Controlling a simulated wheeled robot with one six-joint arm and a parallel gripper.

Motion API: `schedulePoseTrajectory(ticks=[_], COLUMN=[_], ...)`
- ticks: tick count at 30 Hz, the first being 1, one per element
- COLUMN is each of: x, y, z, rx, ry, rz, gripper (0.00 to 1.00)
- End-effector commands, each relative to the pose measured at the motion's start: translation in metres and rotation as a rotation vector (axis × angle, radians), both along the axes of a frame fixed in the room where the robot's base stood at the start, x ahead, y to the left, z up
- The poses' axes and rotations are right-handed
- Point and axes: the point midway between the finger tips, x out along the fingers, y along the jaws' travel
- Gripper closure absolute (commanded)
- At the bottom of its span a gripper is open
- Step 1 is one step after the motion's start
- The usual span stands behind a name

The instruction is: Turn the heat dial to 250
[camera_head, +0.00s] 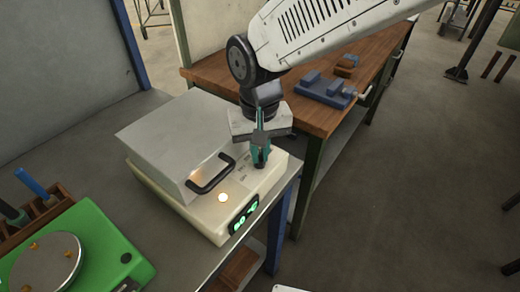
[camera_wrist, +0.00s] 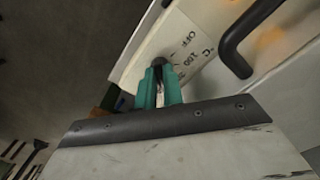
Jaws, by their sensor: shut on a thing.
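The billet furnace (camera_head: 160,181) is a cream box with a large grey lid that looks closed, on the bench at the picture's middle left. My gripper (camera_head: 261,156) points down at the furnace's right end, its teal fingers shut on the heat dial. In the wrist view the dark dial (camera_wrist: 159,62) shows between the teal fingertips (camera_wrist: 159,78); its pointer is hidden. Printed marks beside it include OFF, 100 and °C. A green lit display (camera_head: 243,214) is on the furnace's front; its digits are too small to read surely.
A black lid handle (camera_head: 211,176) stands close left of my gripper, near a glowing round lamp (camera_head: 223,198). A green device with a round plate (camera_head: 110,246) is at the lower left. A blue vise (camera_head: 325,88) sits on the wooden bench behind. Floor at right is mostly clear.

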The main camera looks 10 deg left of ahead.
Motion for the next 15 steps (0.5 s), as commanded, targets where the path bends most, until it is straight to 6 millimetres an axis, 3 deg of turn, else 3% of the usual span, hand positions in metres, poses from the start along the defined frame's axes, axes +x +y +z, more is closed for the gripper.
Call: schedulePoseTrajectory(ticks=[2, 5, 6, 15], x=[0.0013, 0.0012, 0.0011, 0.0006], y=[0.0011, 0.0011, 0.0009, 0.0008], z=[0.0019, 0.0019, 0.0017, 0.0037], rx=[0.005, 0.005, 0.004, 0.003], ry=[-0.004, -0.004, -0.004, -0.003], rz=[0.000, 0.000, 0.001, 0.001], gripper=[1.00, 0.72, 0.69, 0.69])
